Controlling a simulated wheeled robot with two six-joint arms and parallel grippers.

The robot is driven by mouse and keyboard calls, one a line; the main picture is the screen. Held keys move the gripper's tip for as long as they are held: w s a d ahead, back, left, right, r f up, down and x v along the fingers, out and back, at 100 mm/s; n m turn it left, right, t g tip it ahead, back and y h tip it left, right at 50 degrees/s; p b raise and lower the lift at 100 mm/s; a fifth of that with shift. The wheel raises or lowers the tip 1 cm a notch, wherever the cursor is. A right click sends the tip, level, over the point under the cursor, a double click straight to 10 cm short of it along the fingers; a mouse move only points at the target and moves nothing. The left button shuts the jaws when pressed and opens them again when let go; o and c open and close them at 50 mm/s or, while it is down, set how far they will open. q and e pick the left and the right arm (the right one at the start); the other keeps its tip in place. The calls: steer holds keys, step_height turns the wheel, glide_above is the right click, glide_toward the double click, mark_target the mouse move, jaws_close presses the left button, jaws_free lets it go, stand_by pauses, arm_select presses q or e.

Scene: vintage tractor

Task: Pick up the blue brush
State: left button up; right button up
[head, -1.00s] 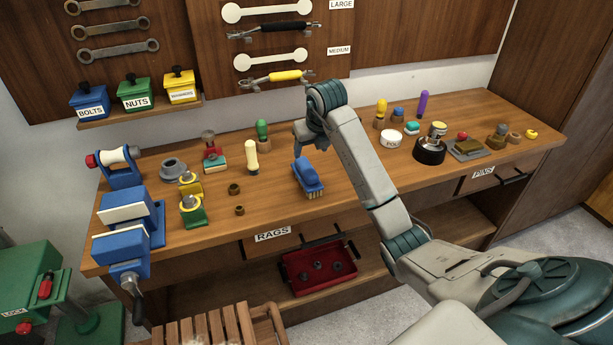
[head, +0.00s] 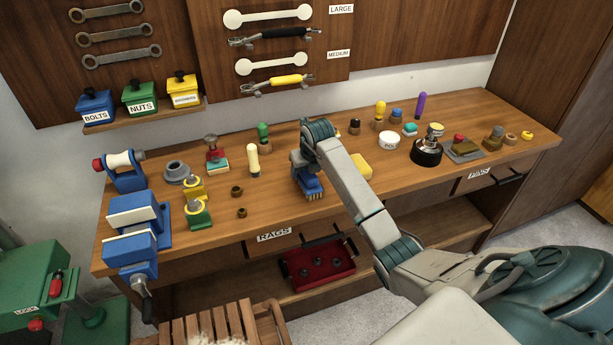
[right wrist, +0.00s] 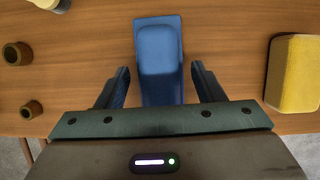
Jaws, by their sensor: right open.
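The blue brush (head: 312,187) stands on the wooden workbench with its tan bristles down, near the bench's front edge. My right gripper (head: 303,172) is directly over it and hides much of its top in the head view. In the right wrist view the blue brush (right wrist: 159,62) lies between the two open fingers (right wrist: 160,88), with a small gap on each side. The fingers are not closed on it. My left gripper is not in view.
A yellow sponge-like block (right wrist: 295,73) lies to the right of the brush. Two small brown nuts (head: 237,191) and a cream-handled tool (head: 253,160) stand to its left. A white round tin (head: 389,141) and a dark burner-like item (head: 426,152) stand farther right.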

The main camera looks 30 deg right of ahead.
steer(key=shift+f+b, duration=0.2)
steer(key=shift+b, duration=0.1)
stand_by(0.4)
steer(key=c, duration=0.9)
steer(key=shift+o, duration=0.2)
steer(key=shift+r, duration=0.2)
